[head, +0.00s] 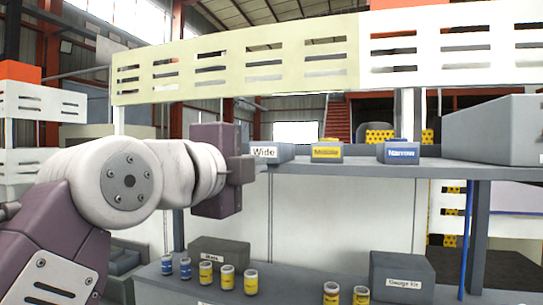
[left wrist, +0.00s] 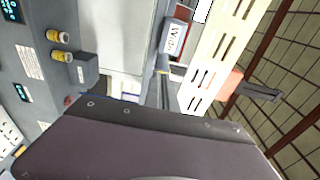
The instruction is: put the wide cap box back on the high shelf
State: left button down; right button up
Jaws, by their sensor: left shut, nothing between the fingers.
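The wide cap box (head: 286,152), grey with a white "Wide" label, is at the left end of the high shelf (head: 360,167) and appears to rest on it. It also shows at the top of the left wrist view (left wrist: 174,37). My left gripper (head: 243,169) is shut and empty, just left of the box in the head view. The gripper's dark body partly overlaps the box's left side, so I cannot tell whether they touch. My right gripper is not in view.
The Middle box (head: 327,151) and Narrow box (head: 399,152) stand farther right on the high shelf, with a large grey case (head: 500,130) at its right end. A slotted beam (head: 235,62) crosses above. Several capped jars (head: 227,277) and a Gauge Kit box (head: 402,272) stand below.

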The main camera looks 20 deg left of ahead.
aim_at(271, 159)
pick_arm(q)
jog(key=w+p, duration=0.7)
jog(key=w, duration=0.4)
jog(key=shift+w+a+r, duration=0.1)
jog(key=shift+w, duration=0.25)
jog(key=shift+s+d+r, duration=0.15)
jog(key=shift+s+d, duration=0.15)
jog(key=shift+s, duration=0.1)
jog(key=shift+w+a+f+b, duration=0.2)
jog(key=shift+w+a+b, duration=0.4)
jog(key=shift+w+a, duration=0.55)
jog(key=shift+w+r, duration=0.1)
jog(key=shift+w, duration=0.45)
jog(key=shift+s, duration=0.1)
